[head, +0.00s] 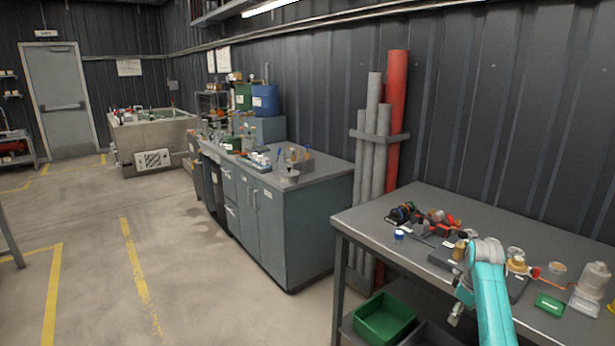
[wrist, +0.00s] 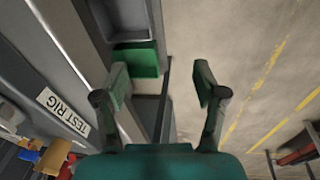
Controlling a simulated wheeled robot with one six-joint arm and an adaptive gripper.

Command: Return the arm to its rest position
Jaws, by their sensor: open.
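My gripper (wrist: 160,92) shows in the wrist view with its two green fingers spread apart and nothing between them. Past the fingers lie the concrete floor and the side of a bench. In the head view my teal arm rises at the lower right in front of the workbench (head: 400,212). The gripper end (head: 456,314) hangs by the bench's front edge, partly hidden by the arm.
A grey cabinet (head: 285,220) stands further left. The floor at left is open.

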